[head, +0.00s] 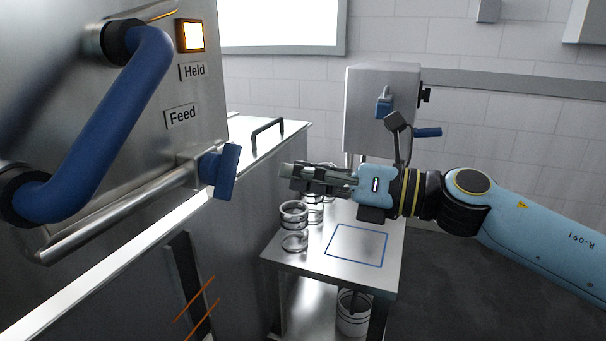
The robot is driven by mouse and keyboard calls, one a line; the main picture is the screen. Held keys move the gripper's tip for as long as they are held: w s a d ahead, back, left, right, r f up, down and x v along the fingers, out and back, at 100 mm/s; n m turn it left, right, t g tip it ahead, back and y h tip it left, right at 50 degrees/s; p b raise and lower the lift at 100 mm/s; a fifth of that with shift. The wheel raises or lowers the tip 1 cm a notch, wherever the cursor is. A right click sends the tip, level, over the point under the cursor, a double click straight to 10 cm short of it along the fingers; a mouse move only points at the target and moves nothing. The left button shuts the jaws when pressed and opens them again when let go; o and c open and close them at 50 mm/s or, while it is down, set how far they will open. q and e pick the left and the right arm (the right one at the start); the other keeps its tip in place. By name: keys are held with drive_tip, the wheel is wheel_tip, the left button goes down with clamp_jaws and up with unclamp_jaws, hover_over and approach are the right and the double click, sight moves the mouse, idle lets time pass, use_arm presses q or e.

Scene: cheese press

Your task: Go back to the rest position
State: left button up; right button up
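My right gripper (291,176) reaches in from the right, pointing left, above the small steel table (383,275). Its fingers are seen nearly side-on and look close together, so I cannot tell whether they are open or shut. Nothing is clearly seen held between them. My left gripper is not in view.
A steel machine with a blue handle (101,115), a blue-ended lever (226,171), a lit amber lamp (191,36) and "Held" and "Feed" labels fills the left. Ringed clear containers (293,226) stand on the table beside a blue outlined square (357,245). A steel box (365,105) stands behind.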

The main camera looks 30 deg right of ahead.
drive_tip(key=d+f+m+t+h+b, duration=0.1)
drive_tip(key=d+f+m+h, duration=0.2)
drive_tip(key=f+m, duration=0.5)
drive_tip(key=d+f+m+h+b, duration=0.1)
drive_tip(key=d+f+m+h, duration=0.15)
drive_tip(key=f, duration=0.95)
drive_tip(key=s+d+f+m+g+h, duration=0.15)
drive_tip(key=s+f+m, duration=0.3)
drive_tip(key=f, duration=0.55)
drive_tip(key=s+d+f+m+g+h, duration=0.1)
drive_tip(key=s+d+f+m+h, duration=0.2)
drive_tip(key=f+m, duration=0.45)
drive_tip(key=s+a+f+m+g+h+b, duration=0.15)
drive_tip(key=s+f+m+g, duration=0.4)
drive_tip(key=s+f, duration=1.1)
drive_tip(key=s+a+f+m+g, duration=0.1)
drive_tip(key=s+f+m+g, duration=0.2)
drive_tip(key=s, duration=0.7)
drive_tip(key=s+a+f+m+g, duration=0.1)
drive_tip(key=s+f+m+g, duration=0.2)
drive_tip(key=s, duration=0.7)
wheel_tip(320, 180, down, 2)
drive_tip(key=m, duration=0.3)
drive_tip(key=shift+f, duration=0.1)
